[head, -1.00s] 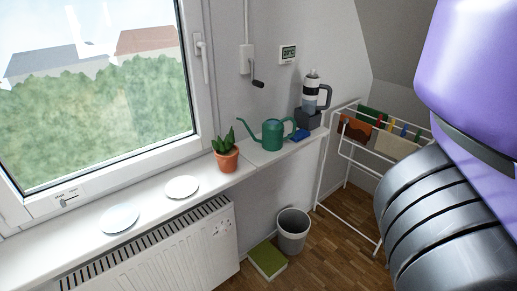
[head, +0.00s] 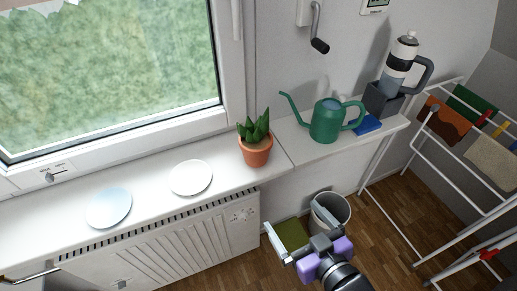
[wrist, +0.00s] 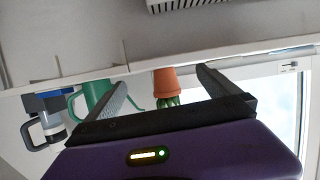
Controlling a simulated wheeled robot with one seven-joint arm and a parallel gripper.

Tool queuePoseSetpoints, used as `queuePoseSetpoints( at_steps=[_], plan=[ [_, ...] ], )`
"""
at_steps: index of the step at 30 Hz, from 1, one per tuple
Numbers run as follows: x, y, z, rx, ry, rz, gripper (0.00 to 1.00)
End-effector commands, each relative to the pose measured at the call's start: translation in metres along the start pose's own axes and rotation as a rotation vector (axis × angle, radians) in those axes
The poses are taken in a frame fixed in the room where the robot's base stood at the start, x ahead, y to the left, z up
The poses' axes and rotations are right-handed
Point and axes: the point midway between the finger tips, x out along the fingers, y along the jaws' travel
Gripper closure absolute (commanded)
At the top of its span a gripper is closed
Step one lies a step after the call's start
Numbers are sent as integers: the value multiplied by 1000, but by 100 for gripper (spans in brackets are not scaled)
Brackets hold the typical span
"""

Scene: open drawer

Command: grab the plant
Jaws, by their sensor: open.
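The plant (head: 256,148) is a green spiky succulent in a terracotta pot. It stands upright on the white window sill (head: 225,178), right of the window's frame. My gripper (head: 291,214) is open and empty, in front of the sill and lower right of the plant in the head view. In the wrist view, which is upside down, the pot (wrist: 165,82) shows between the two spread fingers, beyond them and apart from them. The leaves are partly hidden by my gripper's body there.
Two white plates (head: 191,177) (head: 109,208) lie left of the plant. A radiator (head: 165,245) is below the sill. A bin (head: 338,205) and drying rack (head: 440,170) are at right.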

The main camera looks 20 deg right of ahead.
Motion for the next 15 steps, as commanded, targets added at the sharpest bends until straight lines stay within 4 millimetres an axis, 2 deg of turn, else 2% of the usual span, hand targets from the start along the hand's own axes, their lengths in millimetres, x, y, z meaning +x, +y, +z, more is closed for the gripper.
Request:
queuePoseSetpoints(
  at_steps=[1, 6, 10, 15],
  plan=[
    [20, -1, -14, 5, 8, 6, 0],
    [70, -3, -52, 28, -11, 38, 0],
    [96, -4, -80, 52, -27, 62, 0],
    [113, -5, -104, 77, -42, 82, 0]
  ],
)
